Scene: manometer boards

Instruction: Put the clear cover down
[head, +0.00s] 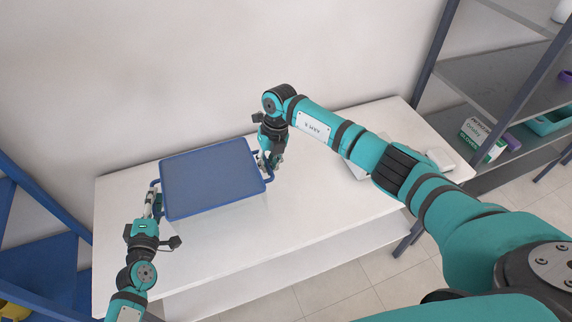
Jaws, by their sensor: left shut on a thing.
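The cover (212,184) is a box shape with a flat blue-grey top, a blue rim and a blue handle on each side. Below its front rim there is a pale see-through area over the white table (300,215). My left gripper (153,203) is shut on the handle at the cover's left side. My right gripper (267,163) is at the handle on the right side; its fingers are too small and overlapped to tell whether they are shut. I cannot tell whether the cover's lower edge touches the table, or what is under it.
A pale flat object (359,170) lies on the table's right part, partly behind my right arm. A grey shelf rack (480,80) with boxes stands at the right. A blue frame (35,235) stands at the left. The table front is clear.

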